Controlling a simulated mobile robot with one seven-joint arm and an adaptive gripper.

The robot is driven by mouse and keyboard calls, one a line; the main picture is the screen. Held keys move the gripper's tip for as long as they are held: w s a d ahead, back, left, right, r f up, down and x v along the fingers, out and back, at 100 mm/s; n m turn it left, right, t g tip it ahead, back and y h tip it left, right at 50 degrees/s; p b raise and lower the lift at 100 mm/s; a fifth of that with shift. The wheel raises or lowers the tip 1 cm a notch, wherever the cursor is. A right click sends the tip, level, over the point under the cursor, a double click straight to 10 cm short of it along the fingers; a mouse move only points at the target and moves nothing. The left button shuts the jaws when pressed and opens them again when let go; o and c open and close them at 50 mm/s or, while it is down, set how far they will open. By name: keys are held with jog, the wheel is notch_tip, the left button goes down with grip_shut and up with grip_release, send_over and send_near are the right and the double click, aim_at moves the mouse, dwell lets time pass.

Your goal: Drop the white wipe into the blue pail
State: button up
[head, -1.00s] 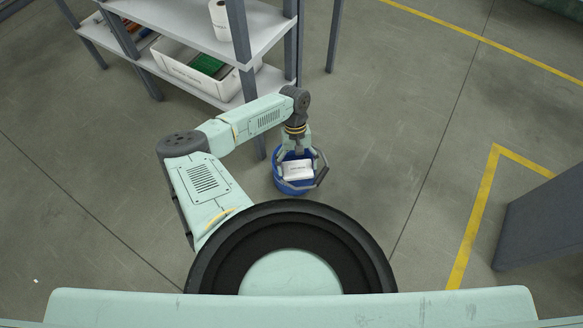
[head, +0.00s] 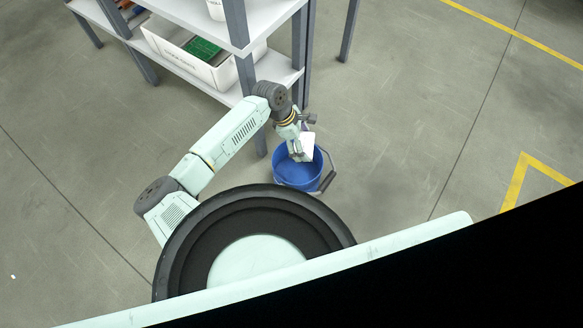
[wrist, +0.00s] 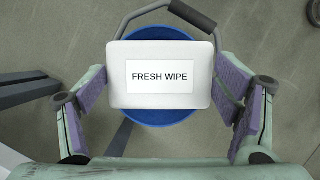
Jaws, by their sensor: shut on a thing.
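The white wipe is a white block with rounded corners and a "FRESH WIPE" label (wrist: 160,98); it shows edge-tilted in the head view (head: 308,144). My gripper (wrist: 162,82) is shut on it, with a purple-padded finger at its left and right sides. The blue pail (head: 291,178) stands on the floor beside the shelf, with its dark handle folded to the right. In the head view the gripper and wipe are over the pail's far right part. In the wrist view the pail's blue rim (wrist: 158,118) shows behind the wipe, which hides most of its opening.
A grey shelf unit (head: 270,27) stands just behind and left of the pail, one post close to it. A white bin (head: 180,57) with a green item sits on its lower shelf. The concrete floor to the right is clear, with yellow lines.

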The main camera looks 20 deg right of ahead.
jog(key=shift+w+d+f, duration=0.1)
jog(key=shift+w+f, duration=0.05)
jog(key=shift+f, duration=0.05)
notch_tip(320, 180, down, 6)
jog(key=b, duration=0.4)
jog(key=shift+r, duration=0.2)
jog(key=o, duration=1)
jog(key=shift+c, duration=0.2)
jog(key=shift+r, duration=0.15)
jog(key=v, duration=1.2)
